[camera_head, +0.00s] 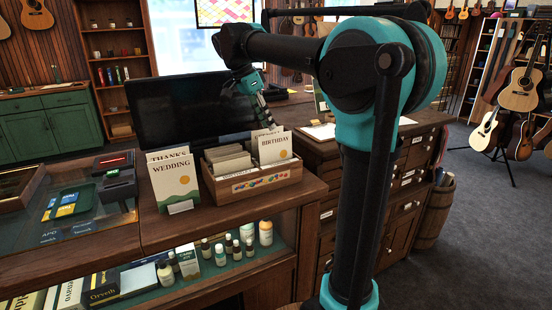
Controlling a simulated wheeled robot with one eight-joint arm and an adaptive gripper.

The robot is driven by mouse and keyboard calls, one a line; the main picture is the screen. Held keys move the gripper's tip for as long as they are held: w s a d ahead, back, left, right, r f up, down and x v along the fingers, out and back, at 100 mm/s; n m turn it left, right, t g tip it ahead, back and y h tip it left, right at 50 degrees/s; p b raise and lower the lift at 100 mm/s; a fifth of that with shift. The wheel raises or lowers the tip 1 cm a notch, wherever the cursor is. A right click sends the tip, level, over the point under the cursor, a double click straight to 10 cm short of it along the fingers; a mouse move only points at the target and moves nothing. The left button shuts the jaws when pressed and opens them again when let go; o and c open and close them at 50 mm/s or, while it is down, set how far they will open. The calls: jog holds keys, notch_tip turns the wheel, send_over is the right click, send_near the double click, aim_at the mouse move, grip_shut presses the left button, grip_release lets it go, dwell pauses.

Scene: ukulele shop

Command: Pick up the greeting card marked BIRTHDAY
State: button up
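The BIRTHDAY greeting card (275,149) is white with dark lettering and a yellow round mark. It stands upright at the right front of a wooden card box (257,186) on the counter. Another card's top edge shows just behind it. My gripper (266,122) points down above and behind the card, close to its top edge in the picture. Its fingertips are small, dark and partly hidden, so I cannot tell whether they are open or touching a card.
WEDDING (174,183) and THANKS cards stand left of the box. A black monitor (180,107) stands behind it. A card terminal (115,178) and green tray (68,203) are further left. A drawer cabinet (400,165) is at right. Guitars (520,90) stand beyond open floor.

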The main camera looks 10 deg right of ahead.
aim_at(280, 156)
jog(key=x, duration=1.1)
jog(key=shift+s+f, duration=0.1)
jog(key=shift+f, duration=0.1)
jog(key=shift+f, duration=0.1)
grip_shut()
